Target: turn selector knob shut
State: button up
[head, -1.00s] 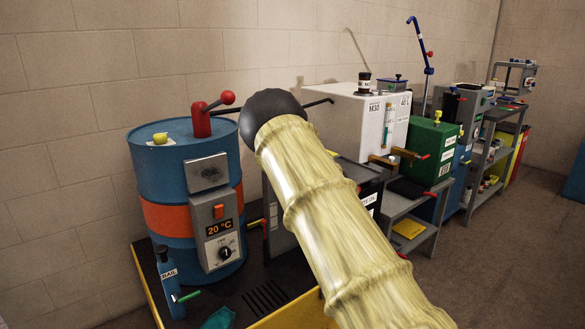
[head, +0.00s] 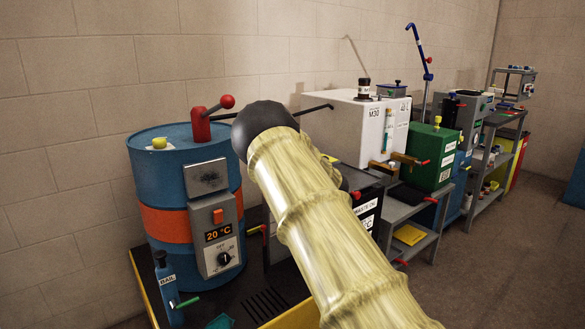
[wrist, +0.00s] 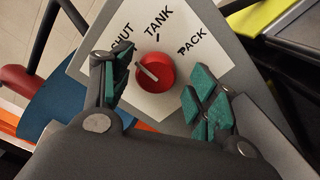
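The red round selector knob (wrist: 156,73) sits on a white label plate (wrist: 208,62) marked SHUT, TANK and PACK in the wrist view. Its white pointer line slants to the upper left, towards the SHUT side and away from TANK. My gripper (wrist: 158,90) is open, with one teal-padded finger left of the knob and the other to its right. Gaps show on both sides of the knob; I cannot tell how deep the fingers reach. In the head view my pale yellow sleeved arm crosses the middle and hides the gripper and the knob.
A blue drum (head: 155,180) with an orange band and a black dial (head: 224,258) stands left of my arm. A white tank (head: 345,125) and a green box (head: 432,155) stand to the right along the wall. Open floor (head: 490,260) lies at right.

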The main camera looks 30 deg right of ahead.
jog(key=shift+r, duration=0.15)
jog(key=s, duration=1.2)
jog(key=shift+d, duration=0.45)
